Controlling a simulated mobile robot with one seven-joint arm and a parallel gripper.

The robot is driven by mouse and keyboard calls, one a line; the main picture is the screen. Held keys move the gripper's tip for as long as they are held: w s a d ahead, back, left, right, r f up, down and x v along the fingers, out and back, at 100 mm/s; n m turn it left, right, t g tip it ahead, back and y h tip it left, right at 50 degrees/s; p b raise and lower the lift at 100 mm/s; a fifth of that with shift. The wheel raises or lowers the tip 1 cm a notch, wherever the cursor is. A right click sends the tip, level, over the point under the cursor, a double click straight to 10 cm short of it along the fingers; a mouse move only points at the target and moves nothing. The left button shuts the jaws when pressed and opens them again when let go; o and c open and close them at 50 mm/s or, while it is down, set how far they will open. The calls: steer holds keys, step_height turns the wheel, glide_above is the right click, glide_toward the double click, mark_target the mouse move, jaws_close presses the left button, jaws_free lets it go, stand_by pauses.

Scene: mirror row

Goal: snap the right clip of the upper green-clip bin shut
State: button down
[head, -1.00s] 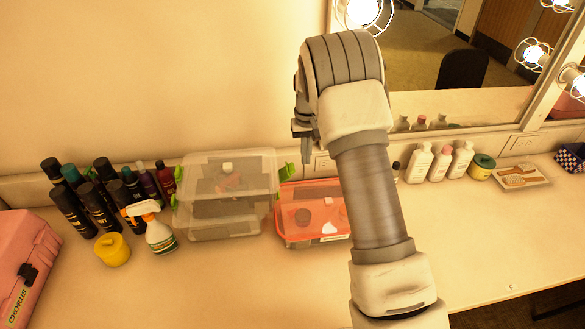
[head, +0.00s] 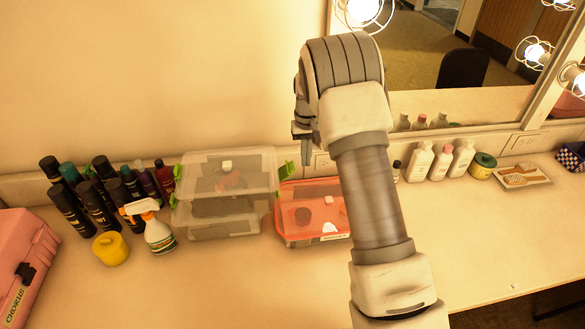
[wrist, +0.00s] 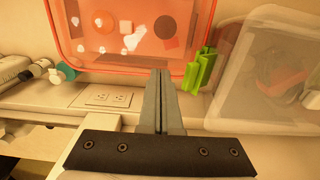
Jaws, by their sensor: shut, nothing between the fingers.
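Two clear bins are stacked in the head view. The upper green-clip bin (head: 215,168) lies on the lower clear bin (head: 205,228). The upper bin's right clip (head: 287,170) is green and sticks out past its right edge, apparently swung open. In the wrist view green clip parts (wrist: 203,70) stand beside the clear bin (wrist: 262,80). My gripper (head: 305,162) is partly hidden by my arm, just right of the clip in the head view. In the wrist view its fingers (wrist: 161,72) are shut and empty, left of the green parts with a small gap in the picture.
An orange bin (head: 300,199) stands right of the stack; it fills the upper left of the wrist view. A spray bottle (head: 158,236), yellow pot (head: 111,249) and several dark bottles stand left. A wall outlet (wrist: 108,97) is behind. The front counter is clear.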

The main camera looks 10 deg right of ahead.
mark_target(276, 165)
step_height(276, 165, down, 2)
steer(key=shift+b, duration=0.55)
steer(key=shift+a, duration=0.1)
steer(key=shift+w+a+r+p, duration=0.1)
steer(key=shift+a+r+p, duration=0.25)
steer(key=shift+a, duration=1.05)
steer(key=shift+s+a+r+p, duration=0.15)
steer(key=shift+a+r, duration=0.25)
steer(key=shift+a, duration=1)
steer(key=shift+w+a+r+p, duration=0.15)
steer(key=shift+a+r+p, duration=0.2)
steer(key=shift+a, duration=1.05)
steer(key=shift+r, duration=0.15)
steer(key=r+p, duration=0.1)
steer(key=r, duration=0.1)
steer(key=d+r+p, duration=0.1)
steer(key=r+p, duration=0.1)
steer(key=r, duration=0.1)
steer(key=shift+r, duration=0.25)
steer(key=shift+d, duration=0.1)
